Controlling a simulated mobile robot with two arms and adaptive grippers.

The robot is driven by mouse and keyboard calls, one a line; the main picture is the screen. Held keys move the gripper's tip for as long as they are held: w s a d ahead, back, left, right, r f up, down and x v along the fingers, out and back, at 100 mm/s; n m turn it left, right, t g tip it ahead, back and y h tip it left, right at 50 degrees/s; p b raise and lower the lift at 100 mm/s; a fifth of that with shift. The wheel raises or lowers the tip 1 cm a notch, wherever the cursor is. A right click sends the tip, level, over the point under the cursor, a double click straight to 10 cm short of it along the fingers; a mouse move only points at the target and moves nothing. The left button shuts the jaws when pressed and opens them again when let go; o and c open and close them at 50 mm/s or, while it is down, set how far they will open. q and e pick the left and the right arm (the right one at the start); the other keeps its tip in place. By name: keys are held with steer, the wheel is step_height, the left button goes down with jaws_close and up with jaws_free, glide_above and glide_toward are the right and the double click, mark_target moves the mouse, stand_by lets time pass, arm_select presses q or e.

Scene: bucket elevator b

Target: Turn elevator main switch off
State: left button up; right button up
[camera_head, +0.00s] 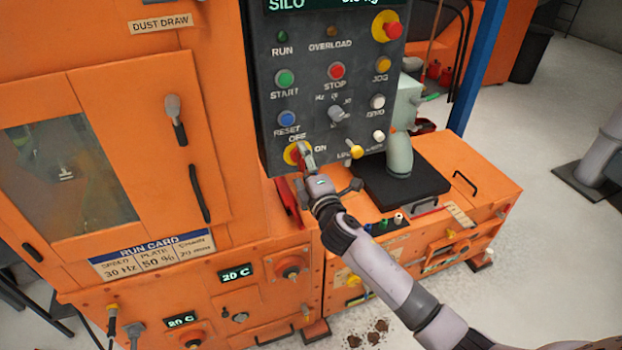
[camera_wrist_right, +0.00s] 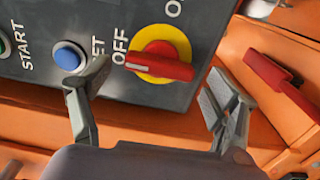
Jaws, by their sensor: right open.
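The main switch (camera_head: 290,154) is a red handle on a yellow disc, low on the dark control panel, with OFF above it and ON to its right. My right gripper (camera_head: 310,162) is in front of it and partly covers it. In the right wrist view the red handle (camera_wrist_right: 165,66) lies crosswise, and its white-marked end points at the OFF label. My right gripper (camera_wrist_right: 158,75) is open there, with one finger near each end of the handle. I see no clear contact with the handle. My left gripper is not in view.
The panel (camera_head: 300,100) also carries a blue reset button (camera_head: 287,118), a green start button (camera_head: 285,78) and a red stop button (camera_head: 336,71). A yellow-tipped lever (camera_head: 356,152) juts out to the right. A red handle (camera_head: 288,195) is just below the panel.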

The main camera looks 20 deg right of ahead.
steer(key=s, duration=1.1)
steer(key=shift+d, duration=0.25)
step_height(320, 180, down, 22)
steer(key=s+d+m+g, duration=0.3)
steer(key=m+g, duration=0.1)
steer(key=g, duration=0.1)
steer(key=s+d+f+m+g+h, duration=0.1)
steer(key=s+f+m+g, duration=0.1)
steer(key=s+f, duration=0.45)
steer(key=s+d+f+m+g, duration=0.1)
steer(key=s+f+m+g, duration=0.15)
steer(key=f, duration=0.75)
steer(key=s+f+m+g, duration=0.2)
steer(key=s+f, duration=0.4)
steer(key=s, duration=0.6)
steer(key=s+a+f+m+g, duration=0.1)
steer(key=s+f+m+g, duration=0.2)
steer(key=s+f, duration=0.4)
steer(key=s+f+m+g, duration=0.2)
steer(key=s+f, duration=0.5)
steer(key=s, duration=1)
steer(key=shift+s+a+m, duration=0.25)
steer(key=shift+m, duration=0.1)
